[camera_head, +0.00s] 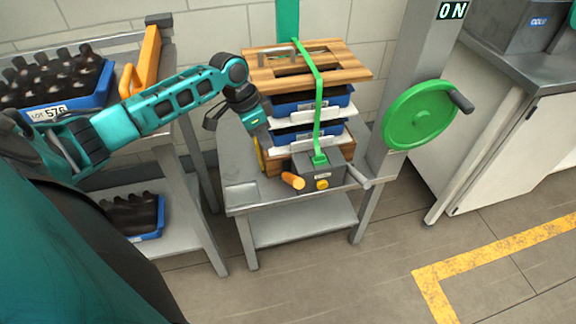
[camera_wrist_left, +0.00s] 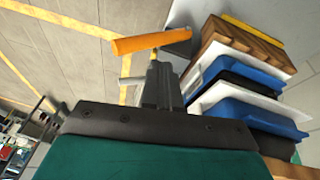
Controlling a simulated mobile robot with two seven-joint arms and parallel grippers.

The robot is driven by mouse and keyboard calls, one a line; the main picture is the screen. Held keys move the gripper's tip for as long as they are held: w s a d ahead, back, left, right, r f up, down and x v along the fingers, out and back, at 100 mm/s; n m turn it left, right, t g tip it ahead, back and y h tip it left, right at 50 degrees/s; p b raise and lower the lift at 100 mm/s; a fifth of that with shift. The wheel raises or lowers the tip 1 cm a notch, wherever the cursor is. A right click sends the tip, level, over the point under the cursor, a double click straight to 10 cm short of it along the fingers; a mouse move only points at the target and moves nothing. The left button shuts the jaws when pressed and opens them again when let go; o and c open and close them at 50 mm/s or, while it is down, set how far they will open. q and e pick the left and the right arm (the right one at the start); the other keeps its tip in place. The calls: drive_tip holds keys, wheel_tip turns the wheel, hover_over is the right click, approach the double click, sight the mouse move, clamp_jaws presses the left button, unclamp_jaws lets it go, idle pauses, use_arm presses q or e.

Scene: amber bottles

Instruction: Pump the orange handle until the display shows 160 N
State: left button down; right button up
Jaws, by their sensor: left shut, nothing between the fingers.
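The orange handle (camera_head: 292,181) sticks out from the left of a grey tensioner box (camera_head: 322,174) at the front of the stack. It also shows in the left wrist view (camera_wrist_left: 150,41), beyond the fingertips. The display (camera_head: 452,10) on the grey post reads 0 N. My left gripper (camera_head: 262,128) is beside the left side of the stack, above and behind the handle. In the left wrist view its fingers (camera_wrist_left: 160,78) are shut and empty, pointing toward the handle with no clear contact. My right gripper is out of view.
A green strap (camera_head: 317,110) runs over wooden boards (camera_head: 350,70) and blue trays (camera_head: 345,97) stacked on a small steel table (camera_head: 240,197). A green handwheel (camera_head: 418,115) stands to the right. A shelf with bottle trays (camera_head: 85,98) is at left. Floor in front is clear.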

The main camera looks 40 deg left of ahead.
use_arm(q)
drive_tip(key=r, duration=0.1)
drive_tip(key=w+r+h, duration=0.1)
drive_tip(key=a+r+h, duration=0.1)
drive_tip(key=r, duration=0.1)
drive_tip(key=shift+w+a+m+b, duration=0.1)
drive_tip(key=shift+w+m+b, duration=0.15)
drive_tip(key=shift+m+b, duration=0.1)
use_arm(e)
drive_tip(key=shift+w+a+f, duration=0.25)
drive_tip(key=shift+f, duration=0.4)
use_arm(q)
drive_tip(key=b, duration=0.1)
approach(294, 176)
drive_tip(key=w+f, duration=0.2)
drive_tip(key=d+f, duration=0.1)
drive_tip(key=s+d+f, duration=0.1)
drive_tip(key=f, duration=0.1)
drive_tip(key=shift+d+f, duration=0.1)
drive_tip(key=shift+d, duration=0.15)
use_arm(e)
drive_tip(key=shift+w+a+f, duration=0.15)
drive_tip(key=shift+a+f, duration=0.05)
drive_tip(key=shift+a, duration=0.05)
use_arm(q)
drive_tip(key=shift+d, duration=0.1)
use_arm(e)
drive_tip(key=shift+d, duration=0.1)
